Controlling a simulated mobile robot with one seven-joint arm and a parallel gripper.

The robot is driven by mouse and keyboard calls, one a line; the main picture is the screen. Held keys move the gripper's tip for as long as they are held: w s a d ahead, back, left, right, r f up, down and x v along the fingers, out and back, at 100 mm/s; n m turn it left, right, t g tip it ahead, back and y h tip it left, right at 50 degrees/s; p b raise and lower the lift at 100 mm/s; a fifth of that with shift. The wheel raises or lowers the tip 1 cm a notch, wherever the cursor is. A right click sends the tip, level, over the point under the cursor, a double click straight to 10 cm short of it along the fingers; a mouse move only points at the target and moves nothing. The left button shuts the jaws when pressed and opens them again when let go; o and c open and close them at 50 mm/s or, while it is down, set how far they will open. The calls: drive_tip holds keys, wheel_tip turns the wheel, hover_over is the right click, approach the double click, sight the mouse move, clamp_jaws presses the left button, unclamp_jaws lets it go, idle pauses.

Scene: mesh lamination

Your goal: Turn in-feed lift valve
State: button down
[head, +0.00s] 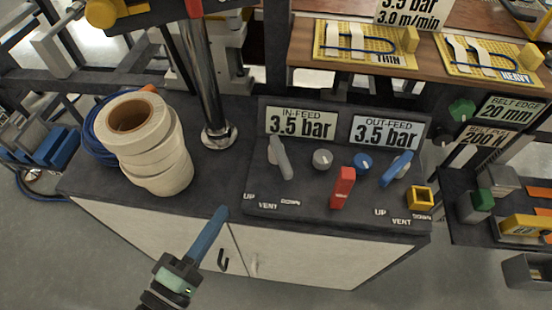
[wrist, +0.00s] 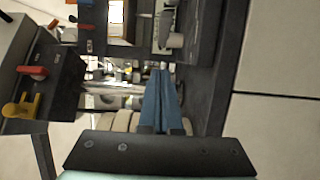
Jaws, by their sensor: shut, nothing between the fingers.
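The in-feed lift valve is a grey lever (head: 280,158) on the dark sloped control panel in the head view, below the in-feed display (head: 300,123) reading 3.5 bar. Its handle runs up and slightly left, with UP, VENT and DOWN marks printed below it. My gripper (head: 221,212) has blue fingers pressed together, with nothing between them. It is at the front left of the panel, clearly apart from the lever. The wrist view shows the shut fingers (wrist: 160,74) too; I cannot make out the in-feed lever there.
A grey knob (head: 322,159), red lever (head: 343,187), blue knob (head: 362,162) and blue out-feed lever (head: 397,168) share the panel. White rolls (head: 160,160) stand left, with a metal column (head: 207,80) behind. The countertop between rolls and panel is clear.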

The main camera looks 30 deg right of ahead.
drive_tip(key=p, duration=0.1)
approach(277, 157)
drive_tip(key=w, duration=0.4)
drive_tip(key=shift+d+r, duration=0.1)
drive_tip(key=shift+d, duration=0.15)
drive_tip(key=d, duration=0.3)
drive_tip(key=shift+s+d+p, duration=0.2)
drive_tip(key=shift+s+p, duration=0.05)
drive_tip(key=shift+p, duration=0.1)
drive_tip(key=shift+d, duration=0.4)
